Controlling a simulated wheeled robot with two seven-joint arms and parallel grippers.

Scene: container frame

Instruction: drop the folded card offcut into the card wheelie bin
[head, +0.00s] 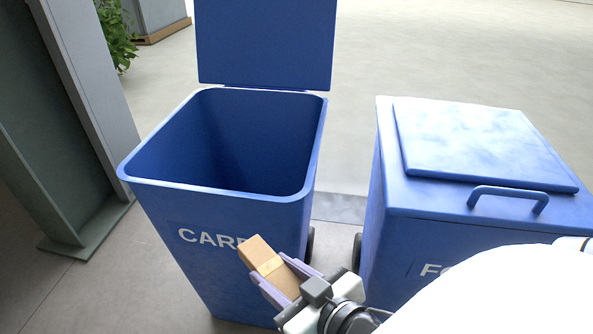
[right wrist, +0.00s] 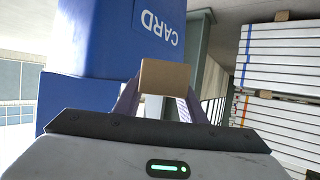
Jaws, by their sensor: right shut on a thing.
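The card wheelie bin (head: 220,192) is blue, marked CARD on its front, and stands with its lid (head: 265,42) raised at the back. Its inside looks empty as far as I can see. My right gripper (head: 270,272) is shut on the folded card offcut (head: 258,254), a small brown piece. It holds the offcut in front of the bin's lettered face, below the rim. In the right wrist view the offcut (right wrist: 165,76) sits between the fingers, with the blue bin (right wrist: 150,30) beyond. My left gripper is not in view.
A second blue bin (head: 470,190) with a shut lid and a handle stands on the right; my arm partly covers its lettering. A grey steel post (head: 85,100) stands at left. A plant (head: 117,35) is at the back left. Open floor lies behind the bins.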

